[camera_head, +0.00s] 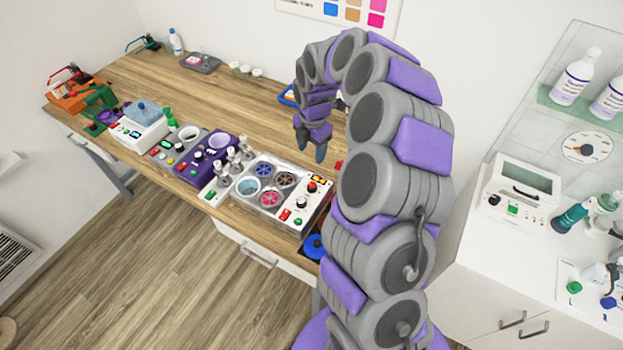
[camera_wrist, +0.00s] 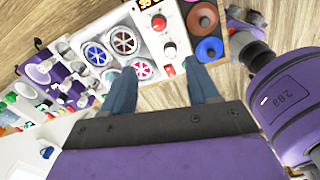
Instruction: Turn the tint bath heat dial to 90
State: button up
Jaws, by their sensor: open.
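The tint bath appears to be the white unit (camera_head: 253,207) at the desk's front edge. It has round wells, one with pale blue liquid and others with blue, brown and pink wheels. Its right-hand panel carries an orange display (camera_head: 319,178), a red-capped knob (camera_head: 312,187) and a black knob (camera_head: 302,203); I cannot read which is the heat dial. In the wrist view, the red knob (camera_wrist: 158,22) and a second knob (camera_wrist: 170,48) lie just beyond the fingertips. My gripper (camera_head: 311,149) is open and empty behind the unit, its fingers (camera_wrist: 158,72) apart and touching no knob.
A blue round item (camera_head: 314,247) lies near the front edge. The desk's back middle (camera_head: 220,95) is clear. A white counter with another device (camera_head: 522,193) is at right.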

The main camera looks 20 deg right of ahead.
aim_at(312, 185)
jog(key=f, duration=1.7)
jog(key=shift+w+d+f, duration=0.2)
jog(key=shift+w+f, duration=0.2)
jog(key=c, duration=1)
